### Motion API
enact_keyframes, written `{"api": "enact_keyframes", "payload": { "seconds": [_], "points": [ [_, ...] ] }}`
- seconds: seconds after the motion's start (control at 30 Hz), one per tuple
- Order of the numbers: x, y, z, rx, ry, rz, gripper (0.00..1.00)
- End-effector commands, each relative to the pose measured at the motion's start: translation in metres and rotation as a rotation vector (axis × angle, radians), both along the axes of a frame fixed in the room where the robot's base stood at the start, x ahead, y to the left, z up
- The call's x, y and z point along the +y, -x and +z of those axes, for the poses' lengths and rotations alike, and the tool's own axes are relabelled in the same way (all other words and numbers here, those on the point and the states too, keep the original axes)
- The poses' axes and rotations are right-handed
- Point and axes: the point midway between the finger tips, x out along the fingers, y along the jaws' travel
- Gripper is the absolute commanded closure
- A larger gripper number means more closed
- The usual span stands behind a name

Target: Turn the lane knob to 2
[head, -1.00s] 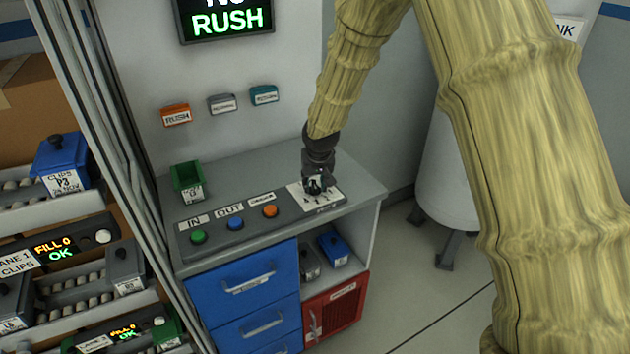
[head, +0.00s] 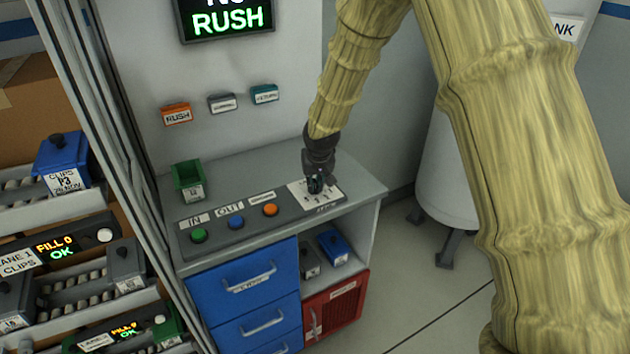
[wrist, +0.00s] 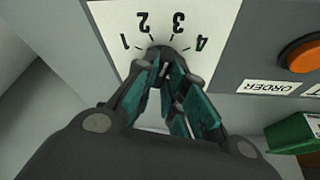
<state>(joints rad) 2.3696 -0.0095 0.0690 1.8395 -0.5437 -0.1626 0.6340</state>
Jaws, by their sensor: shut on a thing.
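The lane knob (wrist: 160,52) is a dark round knob on a white dial plate (wrist: 112,22). In the wrist view the numbers 1, 2, 3 and 4 run left to right around it, upside down. My gripper (wrist: 170,76) is shut on the knob, with its teal-lined fingers on either side of it. In the head view my gripper (head: 318,186) comes down on the dial plate (head: 334,196) at the right end of the grey console. The fingers hide much of the knob, and I cannot tell which number it points to.
Green, blue and orange buttons (head: 270,210) sit left of the dial on the console. A green bin (head: 188,181) stands behind them. Blue drawers (head: 250,280) and a red-fronted compartment (head: 340,305) are below. A lane rack (head: 75,245) stands at the left.

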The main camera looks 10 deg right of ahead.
Motion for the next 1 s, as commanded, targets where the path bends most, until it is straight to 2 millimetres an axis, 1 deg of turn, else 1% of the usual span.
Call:
{"api": "enact_keyframes", "payload": {
  "seconds": [0.27, 0.7, 1.0],
  "points": [
    [-0.0014, 0.0003, 0.0011, 0.002, -0.003, 0.137, 1.0],
    [-0.0033, 0.0001, 0.001, 0.002, -0.003, 0.462, 1.0],
    [-0.0041, -0.0004, -0.0007, 0.002, 0.0, 0.615, 1.0]
  ]
}}
